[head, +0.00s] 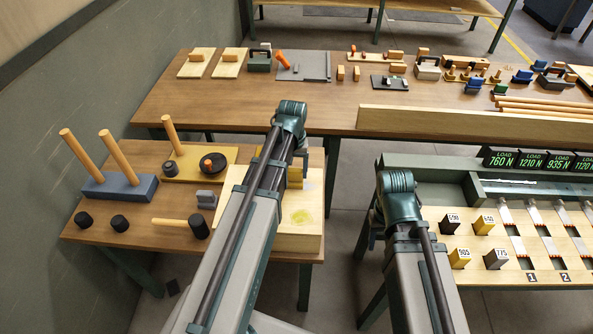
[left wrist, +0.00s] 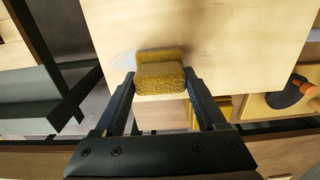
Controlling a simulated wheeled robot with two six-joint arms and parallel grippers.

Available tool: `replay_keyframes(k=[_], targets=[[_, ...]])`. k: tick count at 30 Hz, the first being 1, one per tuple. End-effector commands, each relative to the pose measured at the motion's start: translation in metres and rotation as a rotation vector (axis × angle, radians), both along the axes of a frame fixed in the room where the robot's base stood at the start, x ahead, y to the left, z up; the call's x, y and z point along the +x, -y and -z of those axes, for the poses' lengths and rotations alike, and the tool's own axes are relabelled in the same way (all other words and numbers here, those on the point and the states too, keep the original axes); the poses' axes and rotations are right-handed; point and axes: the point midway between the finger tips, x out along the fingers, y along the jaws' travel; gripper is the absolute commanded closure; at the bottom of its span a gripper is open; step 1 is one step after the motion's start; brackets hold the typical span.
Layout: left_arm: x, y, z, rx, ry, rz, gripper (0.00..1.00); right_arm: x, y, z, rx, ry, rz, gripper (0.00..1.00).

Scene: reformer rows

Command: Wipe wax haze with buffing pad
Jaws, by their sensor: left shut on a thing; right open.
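My left gripper (left wrist: 160,82) is shut on a yellow-brown buffing pad (left wrist: 160,70), with a finger on each side. In the head view the left gripper (head: 298,172) and part of the pad (head: 294,179) show just right of my forearm. The pad is over a pale wooden block (head: 282,242); I cannot tell whether it touches. In the left wrist view a pale greyish patch (left wrist: 124,61) lies beside the pad, perhaps haze or shadow. My right gripper (head: 363,243) is open and empty, partly hidden by its arm.
A blue-grey stand (head: 120,187) with upright wooden handles, a yellow tray (head: 228,160) and a black-headed mallet (head: 198,227) share the left table. A long table (head: 220,97) with many tools lies behind. A bench with weights (head: 496,258) stands right, across a floor gap.

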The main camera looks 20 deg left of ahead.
Motion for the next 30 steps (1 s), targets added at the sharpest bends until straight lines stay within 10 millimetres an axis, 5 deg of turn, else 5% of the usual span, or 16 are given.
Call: replay_keyframes(k=[16,30], targets=[[-0.011,-0.038,-0.002,0.003,-0.001,-0.003,0.71,0.000,0.000,-0.002,0.000,0.000,0.000,0.50],[-0.011,-0.036,0.001,0.002,-0.002,0.000,0.71,0.000,0.000,0.002,0.000,0.000,0.000,0.50]])
